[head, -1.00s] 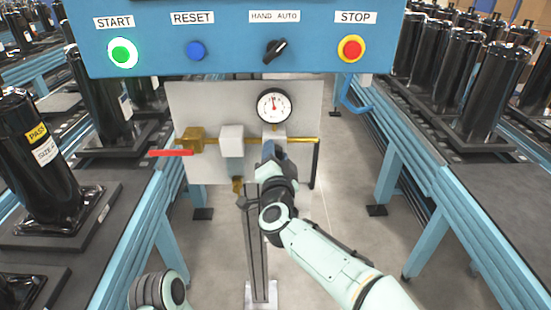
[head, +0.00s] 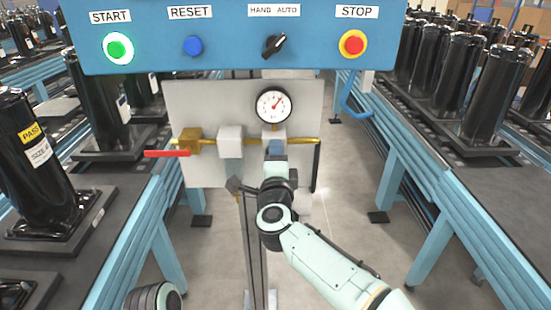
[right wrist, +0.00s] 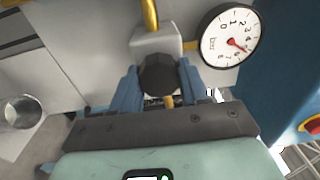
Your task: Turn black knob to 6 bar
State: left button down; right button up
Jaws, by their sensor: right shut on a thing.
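The black knob (right wrist: 158,75) sits below a light grey regulator block (right wrist: 155,44) in the right wrist view. My right gripper (right wrist: 158,86) has its blue fingers on both sides of the knob and is shut on it. In the head view, my right gripper (head: 276,148) reaches up to the regulator block and hides the knob. The round pressure gauge (head: 273,104) has its needle pointing up and right. In the right wrist view the gauge (right wrist: 231,37) shows its red needle near the higher numbers; the exact reading is hard to tell. My left gripper is out of view.
A grey panel (head: 200,100) carries a brass pipe (head: 305,141) and a valve with a red handle (head: 167,153). A blue control box (head: 230,58) with buttons hangs close above. Conveyors with black compressors (head: 464,85) flank both sides.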

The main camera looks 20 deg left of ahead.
jog(key=shift+f, duration=0.1)
dwell(0.4)
jog(key=o, duration=1)
jog(key=shift+o, duration=0.2)
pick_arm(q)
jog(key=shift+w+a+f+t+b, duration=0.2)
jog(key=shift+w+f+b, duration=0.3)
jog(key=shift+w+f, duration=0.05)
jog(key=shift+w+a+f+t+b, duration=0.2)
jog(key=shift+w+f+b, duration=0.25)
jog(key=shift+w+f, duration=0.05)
pick_arm(e)
jog(key=v, duration=1.3)
jog(key=shift+s, duration=0.2)
jog(key=shift+d, duration=0.1)
